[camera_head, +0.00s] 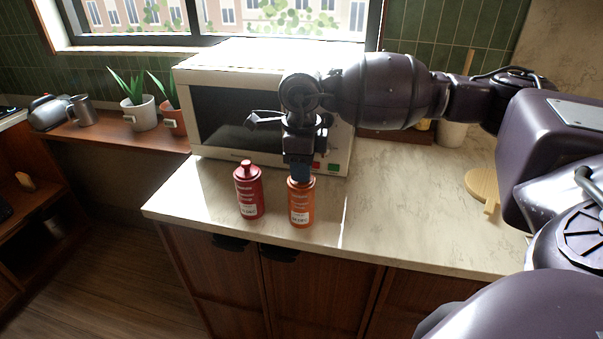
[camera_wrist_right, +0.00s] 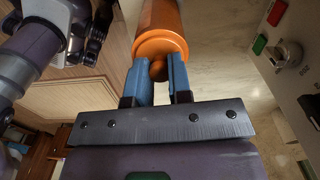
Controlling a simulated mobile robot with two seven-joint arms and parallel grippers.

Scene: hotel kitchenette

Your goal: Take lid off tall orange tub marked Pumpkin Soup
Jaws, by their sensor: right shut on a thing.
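The tall orange tub (camera_head: 301,205) stands upright on the counter near its front edge, with a white label facing me. My right gripper (camera_head: 300,172) comes down on it from above. In the right wrist view, the blue fingers of my right gripper (camera_wrist_right: 160,80) are shut on the round knob of the orange lid (camera_wrist_right: 158,69), one finger on each side. The tub's body (camera_wrist_right: 160,17) shows beyond the lid. The lid appears seated on the tub. My left gripper is not in view.
A red tub (camera_head: 248,190) with a knobbed lid stands close to the left. A white microwave (camera_head: 222,118) is right behind. The counter (camera_head: 400,215) is clear to the right, up to a round wooden board (camera_head: 481,184). Potted plants (camera_head: 139,113) stand on a shelf at left.

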